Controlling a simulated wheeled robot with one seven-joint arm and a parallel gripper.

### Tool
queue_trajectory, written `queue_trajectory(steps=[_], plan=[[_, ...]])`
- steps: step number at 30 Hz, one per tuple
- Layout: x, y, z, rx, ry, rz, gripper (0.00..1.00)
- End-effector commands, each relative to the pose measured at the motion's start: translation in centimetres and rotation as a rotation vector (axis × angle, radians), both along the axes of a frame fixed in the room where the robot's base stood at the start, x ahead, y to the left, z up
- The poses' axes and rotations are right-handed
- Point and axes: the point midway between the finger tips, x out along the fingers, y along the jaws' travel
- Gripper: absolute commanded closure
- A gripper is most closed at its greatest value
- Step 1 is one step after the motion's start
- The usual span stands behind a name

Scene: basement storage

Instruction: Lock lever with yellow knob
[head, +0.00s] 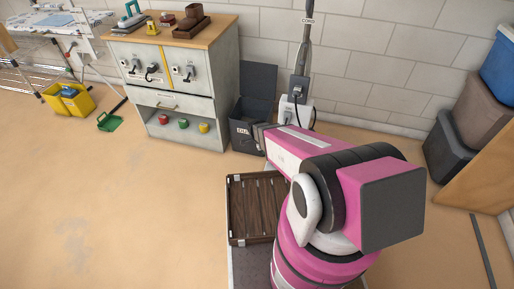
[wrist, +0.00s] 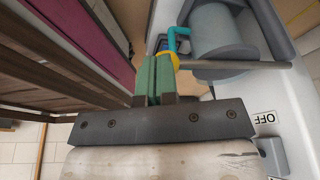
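In the wrist view, my gripper (wrist: 155,62) has its two green-padded fingers side by side with hardly any gap. No object shows between them. A yellow part (wrist: 174,61) sits right at the fingertips, at the left end of a grey bar (wrist: 245,65); it looks like a knob. I cannot tell whether the fingers touch it. A teal bent rod (wrist: 178,34) rises from beside the yellow part. A grey cylinder (wrist: 216,32) lies behind, on a white panel with an OFF label (wrist: 268,118).
A brown slatted crate (head: 250,208) lies by my arm. A dark bin (head: 245,132) stands beside the grey cabinet (head: 165,100), whose front carries several small levers. Stacked boxes (head: 478,110) stand right.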

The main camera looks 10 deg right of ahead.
Motion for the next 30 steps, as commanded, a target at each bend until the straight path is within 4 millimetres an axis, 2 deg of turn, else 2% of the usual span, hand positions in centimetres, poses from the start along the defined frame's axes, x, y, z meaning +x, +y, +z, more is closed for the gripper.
queue_trajectory(steps=[4, 12, 21, 30], plan=[[-1.1, -2.7, 0.0, 0.002, 0.001, 0.132, 1.0], [-1.5, -6.8, -0.1, 0.002, 0.0, 0.361, 1.0], [-1.2, -10.1, -0.2, 0.002, 0.002, 0.361, 1.0], [-1.0, -11.4, -0.2, 0.002, 0.003, 0.36, 1.0]])
